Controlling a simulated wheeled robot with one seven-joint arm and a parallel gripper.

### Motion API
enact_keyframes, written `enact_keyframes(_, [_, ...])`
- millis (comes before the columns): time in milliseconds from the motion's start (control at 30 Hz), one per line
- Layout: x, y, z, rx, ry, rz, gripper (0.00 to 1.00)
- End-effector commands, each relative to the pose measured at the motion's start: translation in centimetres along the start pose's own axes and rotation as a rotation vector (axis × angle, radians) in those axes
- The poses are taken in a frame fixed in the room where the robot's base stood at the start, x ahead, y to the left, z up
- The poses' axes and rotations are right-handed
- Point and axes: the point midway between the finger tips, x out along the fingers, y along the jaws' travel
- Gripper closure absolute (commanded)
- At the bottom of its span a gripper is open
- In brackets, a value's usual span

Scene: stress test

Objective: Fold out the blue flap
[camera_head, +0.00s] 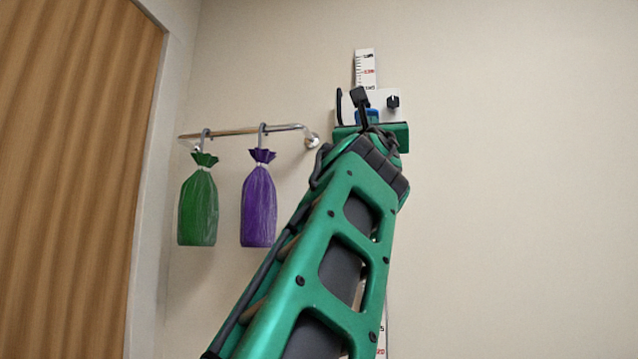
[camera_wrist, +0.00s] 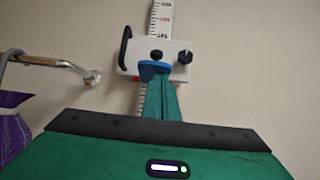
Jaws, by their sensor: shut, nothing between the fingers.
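The blue flap (camera_wrist: 152,67) sits at the lower middle of a white slider block (camera_wrist: 171,48) on a wall ruler in the wrist view. My gripper (camera_wrist: 160,84) is green, its two fingers shut together and empty. Its tips are just below the flap in the picture; I cannot tell whether they touch it. In the head view a bit of the blue flap (camera_head: 366,115) shows on the white block (camera_head: 379,101), partly covered by my arm's end. The fingertips are hidden there.
The block has a black handle (camera_wrist: 125,47) at left and a black knob (camera_wrist: 185,57) at right. A metal rail (camera_head: 240,132) left of my arm holds a green bag (camera_head: 198,208) and a purple bag (camera_head: 258,206). A wooden door (camera_head: 70,170) is far left. The right wall is bare.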

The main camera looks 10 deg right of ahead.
Motion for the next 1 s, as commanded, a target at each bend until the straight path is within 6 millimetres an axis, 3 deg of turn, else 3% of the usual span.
enact_keyframes(133, [0.2,0.0,1.2,-0.002,-0.021,0.003,1.00])
enact_keyframes(633, [0.1,-0.1,1.5,-0.003,-0.027,0.000,1.00])
enact_keyframes(767, [-0.4,0.0,0.7,-0.002,-0.024,0.001,1.00])
enact_keyframes(1000, [-3.3,0.9,-2.4,0.007,-0.008,0.011,1.00])
